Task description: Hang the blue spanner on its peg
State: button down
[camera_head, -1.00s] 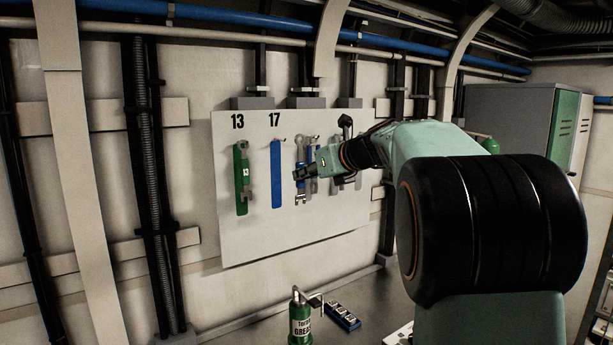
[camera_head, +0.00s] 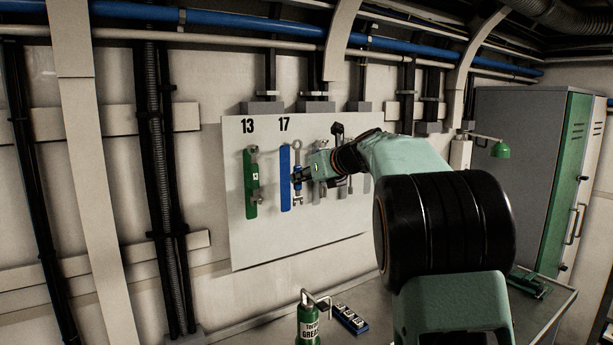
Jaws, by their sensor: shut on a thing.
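The pegboard (camera_head: 300,230) hangs on the wall. Under its "17" is a long blue painted strip (camera_head: 285,180), with no spanner hanging over most of it. The blue spanner (camera_head: 297,190) is upright just right of that strip, its grey ring end at the top and its lower jaw showing below my fingers. My gripper (camera_head: 299,177) reaches in from the right and is shut on the spanner around its middle. The peg at the top of the blue strip is too small to make out clearly, and I cannot tell whether the spanner touches it.
A green spanner (camera_head: 252,180) hangs under "13" at left. Other grey tools (camera_head: 342,185) hang right of my gripper, partly hidden by my arm. Below stand a green grease can (camera_head: 308,324) and a blue tray (camera_head: 349,319) on the bench. A grey cabinet (camera_head: 515,150) stands right.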

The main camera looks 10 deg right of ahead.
jog(key=shift+w+a+p, duration=0.25)
jog(key=shift+w, duration=0.35)
jog(key=shift+w+a+p, duration=0.25)
jog(key=shift+w, duration=0.35)
jog(key=shift+w+a+f, duration=0.25)
jog(key=shift+w+f, duration=0.1)
jog(key=shift+w, duration=0.2)
jog(key=c, duration=1.7)
grip_release()
jog(key=shift+c, duration=0.2)
